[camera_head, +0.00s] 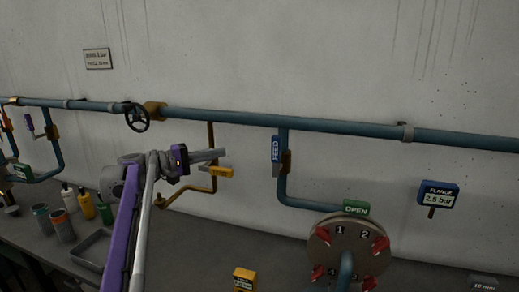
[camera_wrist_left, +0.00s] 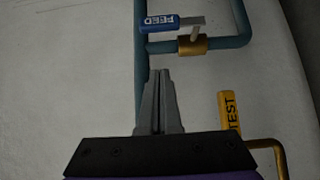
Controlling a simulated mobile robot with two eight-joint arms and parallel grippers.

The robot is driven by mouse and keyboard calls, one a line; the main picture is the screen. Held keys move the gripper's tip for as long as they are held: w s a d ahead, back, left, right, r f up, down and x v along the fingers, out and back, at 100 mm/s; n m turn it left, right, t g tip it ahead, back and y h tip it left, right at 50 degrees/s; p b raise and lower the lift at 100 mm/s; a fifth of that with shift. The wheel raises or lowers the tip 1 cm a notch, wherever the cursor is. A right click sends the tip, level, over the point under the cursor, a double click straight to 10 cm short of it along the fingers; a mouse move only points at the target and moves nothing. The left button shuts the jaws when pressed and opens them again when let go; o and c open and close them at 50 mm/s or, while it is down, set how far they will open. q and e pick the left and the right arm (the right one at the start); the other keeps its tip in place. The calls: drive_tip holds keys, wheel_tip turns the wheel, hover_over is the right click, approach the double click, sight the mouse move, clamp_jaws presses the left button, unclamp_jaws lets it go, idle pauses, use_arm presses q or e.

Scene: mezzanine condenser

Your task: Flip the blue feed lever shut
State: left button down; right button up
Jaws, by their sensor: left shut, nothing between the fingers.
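The blue feed lever (camera_head: 275,148) stands upright on a brass valve (camera_head: 286,162) on the vertical teal pipe in the head view. In the left wrist view the blue feed lever (camera_wrist_left: 162,23) shows above the fingertips, with the brass valve (camera_wrist_left: 192,45) beside it. My left gripper (camera_head: 223,154) is shut and empty, to the left of the lever and apart from it. It also shows in the left wrist view (camera_wrist_left: 160,75). My right gripper is not in view.
A yellow TEST lever (camera_head: 216,172) on a brass pipe is close to my left gripper. A round flange (camera_head: 348,250) with red clamps and a green OPEN sign (camera_head: 356,207) stand at lower right. Bottles and cans sit on the bench at left.

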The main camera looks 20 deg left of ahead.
sight(276, 157)
use_arm(q)
drive_tip(key=s+d+x, duration=0.1)
drive_tip(key=s+x, duration=0.1)
drive_tip(key=x, duration=1.1)
drive_tip(key=shift+d, duration=0.4)
drive_tip(key=shift+w, duration=0.1)
drive_tip(key=shift+p, duration=0.3)
